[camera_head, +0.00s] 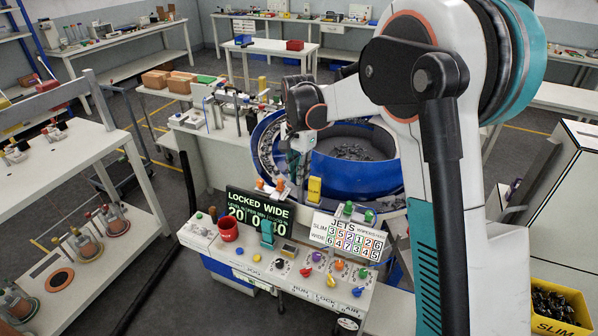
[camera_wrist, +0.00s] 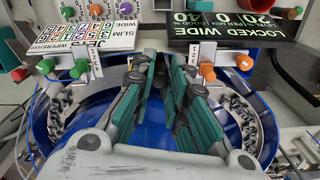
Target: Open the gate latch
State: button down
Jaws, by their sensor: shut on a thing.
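My gripper (camera_head: 298,168) reaches down over the near-left side of the blue bowl (camera_head: 350,175). Its teal-padded fingers (camera_wrist: 160,90) show in the wrist view with a narrow gap between them. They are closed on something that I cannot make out. I cannot pick out the gate latch for certain in either view; the fingers and my arm cover part of the bowl's near rim. A yellow block (camera_head: 314,190) stands just below the fingertips in the head view. A dark sign (camera_head: 260,212) reads "LOCKED WIDE".
Orange knobs (camera_wrist: 208,72) sit close to my fingers in the wrist view. Dark connectors (camera_head: 352,151) lie in the bowl.

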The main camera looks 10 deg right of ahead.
jog(key=c, duration=1.5)
grip_release()
jog(key=shift+c, duration=0.2)
jog(key=shift+r, duration=0.1)
notch_tip(320, 180, up, 12)
jog(key=s+d+n+t+b, duration=0.25)
jog(key=s+b, duration=0.25)
jog(key=s, duration=0.5)
jog(key=s+d+f+n+t+b, duration=0.1)
jog(key=s+f+n+t+b, duration=0.1)
jog(key=s+f, duration=0.6)
jog(key=s+d+f+n+t+b, duration=0.1)
jog(key=s+f+n+b, duration=0.4)
jog(key=s, duration=0.9)
notch_tip(320, 180, down, 4)
jog(key=shift+s+r+t+b, duration=0.1)
jog(key=shift+s+t+b, duration=0.2)
jog(key=shift+t+b, duration=0.7)
